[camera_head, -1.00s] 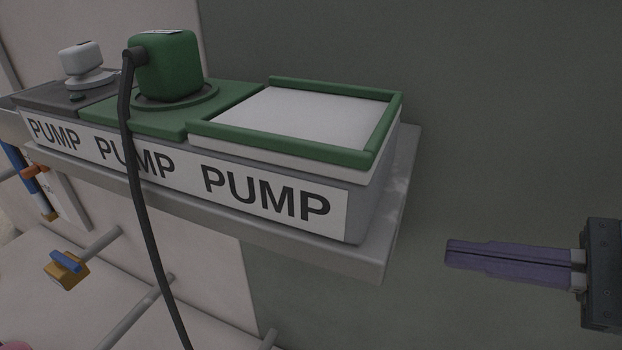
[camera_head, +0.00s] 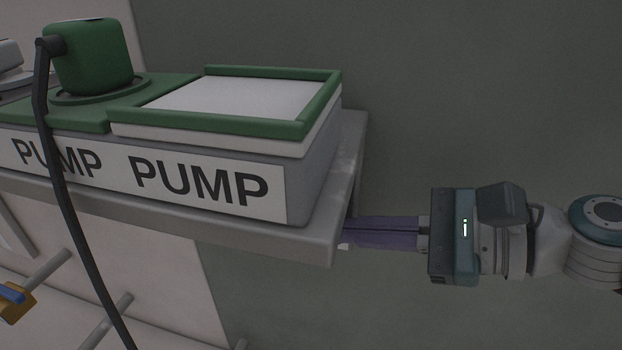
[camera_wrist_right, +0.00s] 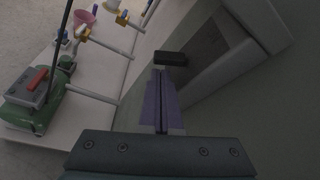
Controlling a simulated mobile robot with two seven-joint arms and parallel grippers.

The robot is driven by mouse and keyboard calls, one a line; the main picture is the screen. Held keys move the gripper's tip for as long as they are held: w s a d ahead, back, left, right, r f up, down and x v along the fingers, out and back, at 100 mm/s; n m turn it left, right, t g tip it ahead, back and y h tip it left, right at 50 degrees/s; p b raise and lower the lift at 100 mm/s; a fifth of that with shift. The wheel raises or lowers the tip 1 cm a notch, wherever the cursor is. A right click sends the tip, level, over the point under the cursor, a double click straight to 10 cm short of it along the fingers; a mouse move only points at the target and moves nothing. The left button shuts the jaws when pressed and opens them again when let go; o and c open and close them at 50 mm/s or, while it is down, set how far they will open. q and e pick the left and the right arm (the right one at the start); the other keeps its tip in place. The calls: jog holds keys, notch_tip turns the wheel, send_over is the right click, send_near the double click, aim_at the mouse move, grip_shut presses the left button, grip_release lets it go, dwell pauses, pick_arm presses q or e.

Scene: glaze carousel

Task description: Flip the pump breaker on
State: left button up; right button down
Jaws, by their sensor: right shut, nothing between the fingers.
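My right gripper (camera_head: 352,232) has purple fingers pressed together, with nothing between them. In the head view its tips are at the right end of the grey shelf (camera_head: 290,240), and I cannot tell whether they touch it. In the right wrist view the shut fingers (camera_wrist_right: 158,80) point toward a small dark block (camera_wrist_right: 170,58) beside a grey frame. A green machine (camera_wrist_right: 38,112) with a grey box and a red lever (camera_wrist_right: 36,78) shows at the left there. I cannot tell which part is the pump breaker. My left gripper is not in view.
The shelf carries a unit labelled PUMP (camera_head: 200,185), with a green-rimmed tray (camera_head: 215,125) and a green plug block (camera_head: 92,55). A black cable (camera_head: 62,200) hangs in front of it. Pipes with coloured valves (camera_wrist_right: 82,32) are at the left. The dark wall on the right is bare.

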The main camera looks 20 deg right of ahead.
jog(key=shift+x, duration=0.85)
jog(key=shift+s+r+m+p, duration=0.1)
jog(key=shift+r+m+p, duration=0.05)
jog(key=shift+m+p, duration=0.2)
jog(key=shift+p, duration=0.3)
jog(key=shift+r+g, duration=0.1)
jog(key=shift+g, duration=0.2)
jog(key=m+g+p, duration=0.1)
jog(key=p, duration=0.1)
jog(key=r+m+y+p, duration=0.1)
jog(key=m+p, duration=0.1)
jog(key=s+m+g+p, duration=0.1)
jog(key=m+p, duration=0.1)
jog(key=shift+a+r+g+y, duration=0.3)
jog(key=shift+r+y, duration=0.1)
jog(key=shift+r, duration=0.1)
